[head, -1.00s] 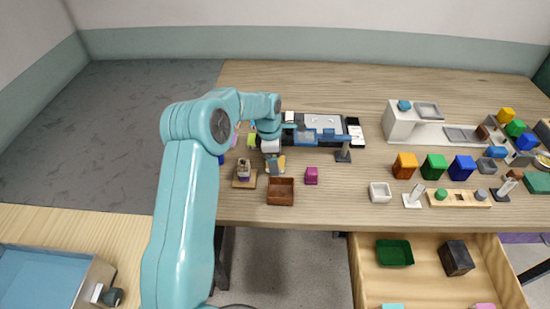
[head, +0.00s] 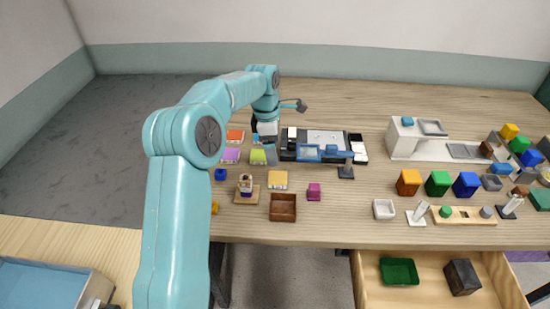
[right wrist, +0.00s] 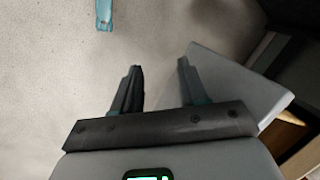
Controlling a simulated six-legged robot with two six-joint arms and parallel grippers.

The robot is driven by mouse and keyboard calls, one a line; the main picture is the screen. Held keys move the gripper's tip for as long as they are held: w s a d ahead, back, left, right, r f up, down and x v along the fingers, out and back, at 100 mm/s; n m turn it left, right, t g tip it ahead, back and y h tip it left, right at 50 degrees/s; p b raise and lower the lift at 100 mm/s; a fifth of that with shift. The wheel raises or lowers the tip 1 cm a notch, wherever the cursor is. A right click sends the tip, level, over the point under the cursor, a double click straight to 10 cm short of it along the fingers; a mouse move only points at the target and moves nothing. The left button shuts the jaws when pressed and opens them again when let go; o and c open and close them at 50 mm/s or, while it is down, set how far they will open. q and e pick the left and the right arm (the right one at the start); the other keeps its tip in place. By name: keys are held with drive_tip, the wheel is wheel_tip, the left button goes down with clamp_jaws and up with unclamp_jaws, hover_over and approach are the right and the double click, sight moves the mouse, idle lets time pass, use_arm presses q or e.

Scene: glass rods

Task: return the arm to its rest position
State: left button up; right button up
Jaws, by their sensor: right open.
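My left arm (head: 188,170) is teal and rises from the bottom left in the head view, then bends over the table. My left gripper (head: 268,140) points down over the left part of the table, beside the dark tray with white and blue parts (head: 322,140). Its fingers are too small and dark to tell whether they are open. My right gripper (right wrist: 158,65) shows in the right wrist view with two dark fingers apart and nothing between them. It is over pale floor, beside a grey panel (right wrist: 235,85). My right arm is not in the head view.
Coloured blocks stand at right. An open drawer holds a green tray (head: 399,271).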

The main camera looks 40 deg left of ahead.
use_arm(q)
drive_tip(key=shift+r, duration=0.35)
